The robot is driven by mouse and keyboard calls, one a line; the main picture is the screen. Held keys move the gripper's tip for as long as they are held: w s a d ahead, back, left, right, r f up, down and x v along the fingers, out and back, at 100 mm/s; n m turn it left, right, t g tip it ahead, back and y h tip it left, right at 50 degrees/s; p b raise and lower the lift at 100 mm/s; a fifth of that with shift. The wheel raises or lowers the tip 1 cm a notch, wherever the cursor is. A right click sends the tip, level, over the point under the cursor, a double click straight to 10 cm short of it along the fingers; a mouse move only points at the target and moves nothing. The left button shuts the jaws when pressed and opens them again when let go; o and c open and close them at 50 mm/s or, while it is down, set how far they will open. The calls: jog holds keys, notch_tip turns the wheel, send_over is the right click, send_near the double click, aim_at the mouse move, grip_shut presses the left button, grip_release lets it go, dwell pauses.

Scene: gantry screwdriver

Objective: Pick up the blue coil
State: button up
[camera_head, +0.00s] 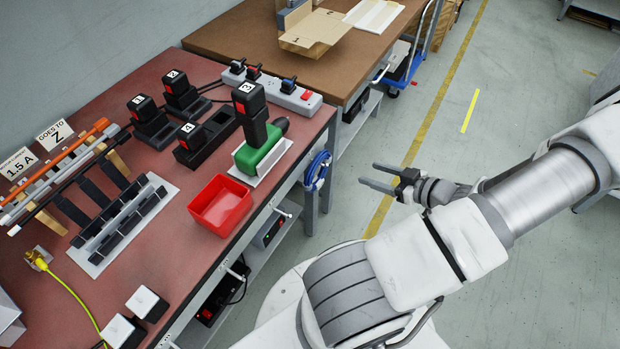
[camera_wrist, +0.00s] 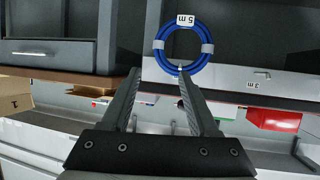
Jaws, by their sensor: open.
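The blue coil (camera_head: 317,171) hangs at the right-hand front edge of the red-topped workbench in the head view. In the wrist view the blue coil (camera_wrist: 158,43) is a ring with white bands and a "5 m" label, and seems to hang on a small hook. My gripper (camera_head: 369,175) is open and empty, to the right of the coil with clear space between them. In the wrist view my gripper's fingertips (camera_wrist: 159,72) stand apart, with the lower part of the coil showing between and just beyond them.
The red workbench (camera_head: 150,200) carries a red bin (camera_head: 221,205), a green screwdriver (camera_head: 262,148), numbered black battery packs and a power strip (camera_head: 275,88). A brown bench (camera_head: 230,40) stands behind. Open floor lies around my gripper.

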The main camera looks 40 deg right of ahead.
aim_at(328, 162)
jog(key=b+x, duration=0.2)
jog(key=x, duration=0.3)
jog(key=b+x, duration=0.2)
jog(key=x, duration=0.4)
jog(key=f+b+x, duration=0.1)
jog(key=b+x, duration=0.1)
jog(key=x, duration=0.3)
jog(key=shift+a, duration=0.1)
jog(key=shift+w+a+b, duration=0.1)
jog(key=shift+w+b, duration=0.2)
jog(key=shift+w, duration=0.15)
grip_shut()
